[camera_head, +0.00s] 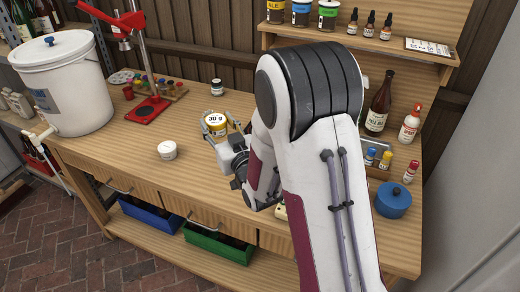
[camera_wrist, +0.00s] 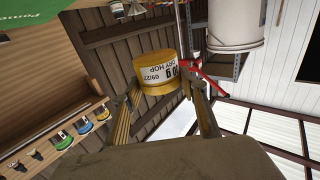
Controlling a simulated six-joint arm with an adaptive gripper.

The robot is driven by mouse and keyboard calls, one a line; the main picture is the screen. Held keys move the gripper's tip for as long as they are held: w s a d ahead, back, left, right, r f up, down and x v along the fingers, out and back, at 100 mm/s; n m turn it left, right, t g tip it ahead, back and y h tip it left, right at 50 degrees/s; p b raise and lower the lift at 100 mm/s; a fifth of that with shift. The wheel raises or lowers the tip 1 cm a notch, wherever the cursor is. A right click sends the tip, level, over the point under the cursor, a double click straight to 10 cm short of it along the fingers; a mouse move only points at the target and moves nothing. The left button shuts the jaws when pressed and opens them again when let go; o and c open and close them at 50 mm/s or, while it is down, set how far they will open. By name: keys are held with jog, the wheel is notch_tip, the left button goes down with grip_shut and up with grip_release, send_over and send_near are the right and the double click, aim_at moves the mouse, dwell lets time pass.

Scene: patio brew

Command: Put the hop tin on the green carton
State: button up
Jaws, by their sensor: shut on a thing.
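The hop tin (camera_head: 216,122) is a yellow tin with a white label reading "30 g". My gripper (camera_head: 222,130) is shut on it, left of my arm in the head view, and it appears above the wooden worktop. In the wrist view the hop tin (camera_wrist: 155,88) sits between the two fingers, its label reading "DRY HOP 09/22" upside down. A green carton (camera_wrist: 40,14) with white lettering shows partly at the top left of the wrist view, apart from the tin. I cannot make out the carton in the head view, where my arm covers much of the bench.
A white jar (camera_head: 167,150) and a small dark jar (camera_head: 217,87) stand on the worktop near the tin. A red capping press (camera_head: 150,105) and a white bucket (camera_head: 62,85) stand left. Bottles and a blue pot (camera_head: 393,200) stand right. The front left worktop is clear.

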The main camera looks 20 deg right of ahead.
jog(key=s+d+r+m+g+h, duration=0.1)
jog(key=d+r+m+h, duration=0.2)
jog(key=d, duration=1)
jog(key=m+h, duration=0.2)
jog(key=h, duration=0.3)
jog(key=shift+s+d+m+h, duration=0.15)
jog(key=shift+s+m+h, duration=0.15)
jog(key=shift+s, duration=0.05)
jog(key=shift+f, duration=0.1)
jog(key=shift+f, duration=2.85)
jog(key=shift+f, duration=2.1)
jog(key=shift+f, duration=0.1)
jog(key=o, duration=1.1)
